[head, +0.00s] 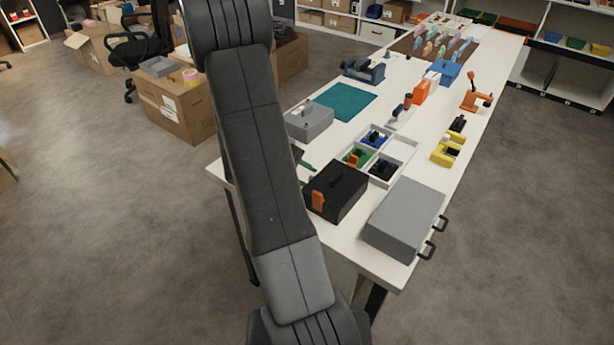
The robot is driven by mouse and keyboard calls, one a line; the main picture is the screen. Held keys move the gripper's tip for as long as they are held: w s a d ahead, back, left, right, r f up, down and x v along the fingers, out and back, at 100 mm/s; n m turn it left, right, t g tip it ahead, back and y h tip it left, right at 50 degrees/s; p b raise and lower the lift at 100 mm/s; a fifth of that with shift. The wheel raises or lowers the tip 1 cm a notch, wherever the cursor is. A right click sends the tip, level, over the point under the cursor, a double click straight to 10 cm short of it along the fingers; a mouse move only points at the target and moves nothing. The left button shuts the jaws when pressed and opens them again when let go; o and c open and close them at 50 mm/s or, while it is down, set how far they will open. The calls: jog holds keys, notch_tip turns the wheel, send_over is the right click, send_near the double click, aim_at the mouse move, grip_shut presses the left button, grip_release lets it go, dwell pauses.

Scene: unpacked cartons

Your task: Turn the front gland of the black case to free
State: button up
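The black case (345,192) sits shut on the near part of the white table, just right of my arm. A dark handle or knob stands on its lid. An orange part (318,201) is upright on its left-hand side facing me. I cannot tell whether this is the front gland or how it is turned. My arm crosses the picture from top to bottom and hides part of the table edge left of the case. My gripper is not in view.
A grey case (404,219) with dark handles stands close right of the black case. A white divided tray (403,149) with small parts lies behind it. A grey box (309,121) and teal mat (341,101) lie farther back. Open floor lies left of the table.

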jog(key=shift+w+d+f, duration=0.1)
jog(key=shift+d+f, duration=0.25)
jog(key=shift+f, duration=0.05)
grip_shut()
jog(key=shift+r, duration=0.1)
jog(key=shift+r+p, duration=0.1)
jog(key=shift+p, duration=0.45)
